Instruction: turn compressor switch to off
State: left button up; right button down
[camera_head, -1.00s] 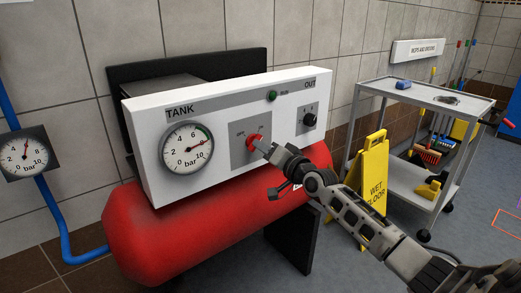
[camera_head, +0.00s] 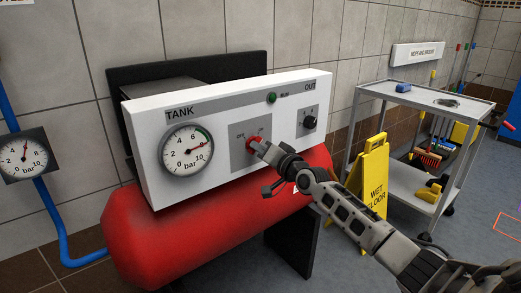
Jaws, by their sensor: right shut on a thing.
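The compressor's white control panel (camera_head: 235,105) sits above a red tank (camera_head: 150,228). The red switch knob (camera_head: 252,143) is on a grey plate marked OFF on its left side. My right gripper (camera_head: 259,147) is at the knob and shut on it; its fingers partly hide the knob, so its exact setting cannot be told. The TANK gauge (camera_head: 187,150) is left of the switch. My left gripper is not in view.
A black OUT knob (camera_head: 310,122) is on the panel's right. A yellow wet floor sign (camera_head: 374,178) and a grey cart (camera_head: 405,182) stand to the right, close to my right arm. A second gauge (camera_head: 25,154) with a blue pipe (camera_head: 60,232) is at far left.

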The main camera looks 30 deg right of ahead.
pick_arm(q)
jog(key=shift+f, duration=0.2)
pick_arm(e)
jog(key=shift+n, duration=0.4)
pick_arm(q)
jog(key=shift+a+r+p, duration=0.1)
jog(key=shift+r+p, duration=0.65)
jog(key=shift+p, duration=0.75)
pick_arm(e)
jog(key=shift+d+n, duration=0.1)
jog(key=shift+n, duration=8.6)
jog(key=c, duration=1.5)
grip_release()
jog(key=shift+o, duration=0.2)
